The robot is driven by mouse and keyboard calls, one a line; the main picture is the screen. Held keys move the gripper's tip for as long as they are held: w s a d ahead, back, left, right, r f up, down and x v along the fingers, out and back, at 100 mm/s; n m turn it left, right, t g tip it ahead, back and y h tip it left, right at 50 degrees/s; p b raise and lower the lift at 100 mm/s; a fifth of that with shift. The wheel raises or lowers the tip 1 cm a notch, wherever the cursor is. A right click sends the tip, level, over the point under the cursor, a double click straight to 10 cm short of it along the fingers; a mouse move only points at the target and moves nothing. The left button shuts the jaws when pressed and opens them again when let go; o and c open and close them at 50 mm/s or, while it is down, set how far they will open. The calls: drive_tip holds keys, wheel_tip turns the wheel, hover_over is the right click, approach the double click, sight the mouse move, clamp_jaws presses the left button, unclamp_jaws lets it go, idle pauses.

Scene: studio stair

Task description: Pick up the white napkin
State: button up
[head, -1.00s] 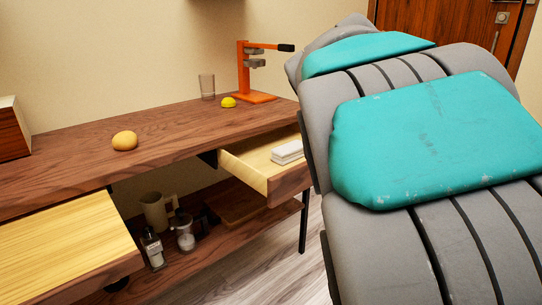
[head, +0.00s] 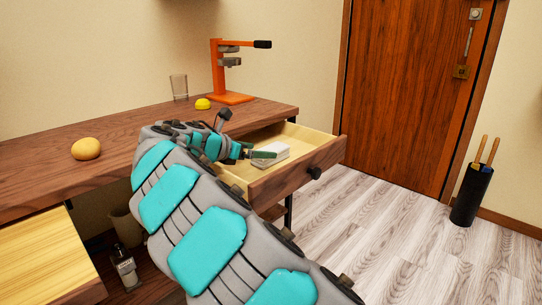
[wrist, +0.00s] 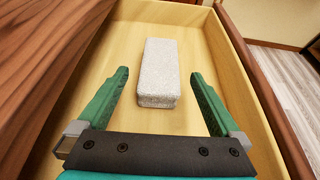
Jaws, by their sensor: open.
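The white napkin (head: 271,152) is a thick folded block lying in the open drawer (head: 297,178). In the wrist view the napkin (wrist: 159,70) lies lengthwise on the drawer's pale wood floor. My gripper (wrist: 158,78) is open, with one green finger on each side of the napkin's line and gaps to both. The napkin's near end reaches between the fingers. In the head view my gripper (head: 250,153) is at the drawer, beside the napkin, and partly hides its left side. I cannot tell the fingers' height above the drawer floor.
The drawer walls (wrist: 240,75) stand close around the fingers, and the desk top (wrist: 50,50) is at left. On the desk are a yellow bun (head: 86,149), a lemon half (head: 203,104), a glass (head: 179,88) and an orange press (head: 226,75).

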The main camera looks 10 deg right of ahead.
sight(271, 149)
drive_tip(key=x, duration=0.6)
drive_tip(key=shift+f, duration=0.2)
drive_tip(key=c, duration=1.4)
drive_tip(key=shift+c, duration=0.2)
drive_tip(key=shift+r, duration=0.15)
